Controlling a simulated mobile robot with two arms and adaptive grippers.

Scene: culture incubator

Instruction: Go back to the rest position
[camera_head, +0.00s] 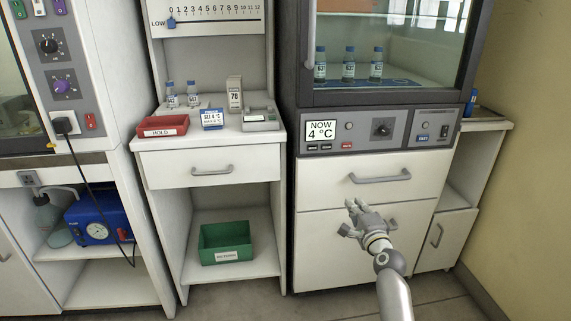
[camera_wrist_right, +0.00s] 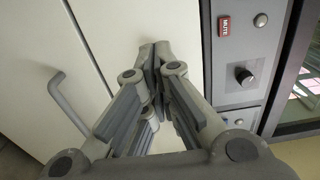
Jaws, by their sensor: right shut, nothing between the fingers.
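My right gripper (camera_head: 356,209) is in front of the white drawer front below the incubator, under its grey handle (camera_head: 380,177). It is shut and empty. In the right wrist view the fingertips (camera_wrist_right: 154,55) meet, with white cabinet fronts behind them. The incubator (camera_head: 390,56) has its glass door closed, and several blue-capped bottles (camera_head: 348,66) stand inside on a blue mat. Its display (camera_head: 321,130) reads NOW 4 °C. My left gripper is not in view.
Left of the incubator, a counter holds a red HOLD tray (camera_head: 163,127), a blue-and-white sign (camera_head: 212,119), two bottles (camera_head: 192,94) and a small grey device (camera_head: 260,118). A green bin (camera_head: 226,243) sits on the lower shelf. Some floor (camera_head: 250,306) shows in front.

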